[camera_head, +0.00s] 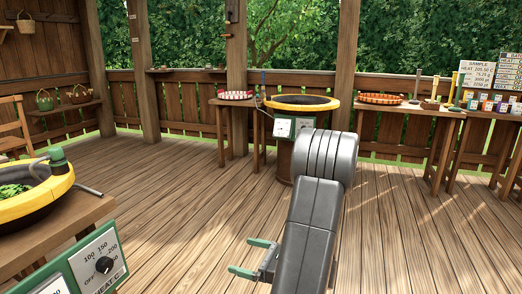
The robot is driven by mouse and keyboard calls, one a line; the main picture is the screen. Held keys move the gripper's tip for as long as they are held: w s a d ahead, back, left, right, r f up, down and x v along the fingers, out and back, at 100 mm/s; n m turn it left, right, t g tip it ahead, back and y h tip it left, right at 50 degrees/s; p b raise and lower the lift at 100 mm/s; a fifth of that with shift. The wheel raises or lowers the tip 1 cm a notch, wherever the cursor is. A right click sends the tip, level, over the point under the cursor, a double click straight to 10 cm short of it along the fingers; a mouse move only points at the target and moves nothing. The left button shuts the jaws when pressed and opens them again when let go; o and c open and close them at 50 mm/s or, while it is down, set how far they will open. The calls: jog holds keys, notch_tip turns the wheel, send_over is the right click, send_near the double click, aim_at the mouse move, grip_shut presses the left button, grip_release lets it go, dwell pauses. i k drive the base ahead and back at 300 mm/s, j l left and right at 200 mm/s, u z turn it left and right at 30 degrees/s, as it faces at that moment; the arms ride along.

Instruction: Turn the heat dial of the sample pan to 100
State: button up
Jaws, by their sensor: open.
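A near pan (68,183) with a yellow rim and green leaves in it stands at the left on a wooden table. Below it, a green-framed white panel marked HEAT C carries a black heat dial (104,265) with a scale including OFF, 100, 150 and 200. Its pointer is too small to read. A second yellow-rimmed pan (302,102) stands at the back centre, with its own small dial panel (283,128). I cannot tell which is the sample pan. My gripper (252,257), with green fingers, is open and empty, right of the near dial and apart from it.
A sign (477,73) headed SAMPLE with a heat figure stands at the back right, by several small coloured containers (487,103). A side table (415,108) holds a red tray (381,98). The near table (60,225) fills the left edge. The plank floor between is clear.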

aim_at(105, 263)
jog(key=u, duration=2.35)
